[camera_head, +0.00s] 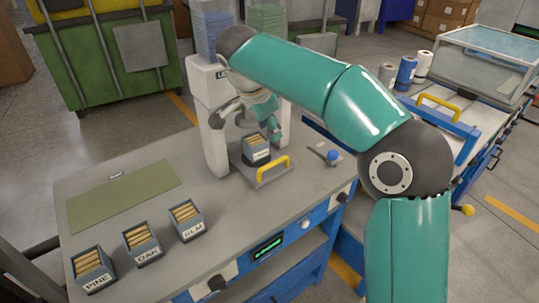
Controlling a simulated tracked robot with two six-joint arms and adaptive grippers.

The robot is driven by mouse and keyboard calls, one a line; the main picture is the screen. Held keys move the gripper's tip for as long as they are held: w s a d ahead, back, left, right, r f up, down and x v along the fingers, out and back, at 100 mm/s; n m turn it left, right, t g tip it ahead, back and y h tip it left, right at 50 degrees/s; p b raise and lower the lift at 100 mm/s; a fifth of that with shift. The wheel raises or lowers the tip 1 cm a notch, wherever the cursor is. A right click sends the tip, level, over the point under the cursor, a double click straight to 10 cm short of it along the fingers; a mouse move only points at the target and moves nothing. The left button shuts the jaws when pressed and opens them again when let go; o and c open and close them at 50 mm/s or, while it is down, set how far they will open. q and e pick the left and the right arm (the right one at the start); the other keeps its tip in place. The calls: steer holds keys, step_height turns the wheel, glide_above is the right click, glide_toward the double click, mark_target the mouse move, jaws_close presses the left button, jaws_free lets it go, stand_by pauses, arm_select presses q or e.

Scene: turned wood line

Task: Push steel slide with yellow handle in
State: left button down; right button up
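The steel slide (249,171) is a flat grey plate on the table, sticking out at the front between the posts of a white machine (205,120). Its yellow handle (273,168) stands at its front edge. A small grey bin of wooden sticks (256,155) sits on the slide, behind the handle. My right gripper (270,130) hangs down from the teal arm above and behind the bin, between the machine's posts. It is apart from the yellow handle. Its fingers are small and partly overlapped, so I cannot tell whether they are open. My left gripper is out of view.
Bins labelled PINE (93,270), OAK (142,244) and ELM (187,221) line the table's front left. A green mat (122,197) lies behind them. A blue-knobbed lever (333,157) is right of the slide. My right arm covers much of the right side.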

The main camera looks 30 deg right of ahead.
mark_target(276, 162)
steer(key=x, duration=1.1)
steer(key=a+x, duration=0.1)
steer(key=x, duration=0.4)
steer(key=shift+w+d+f, duration=0.1)
steer(key=shift+w+f, duration=0.15)
steer(key=shift+w, duration=0.15)
jaws_close()
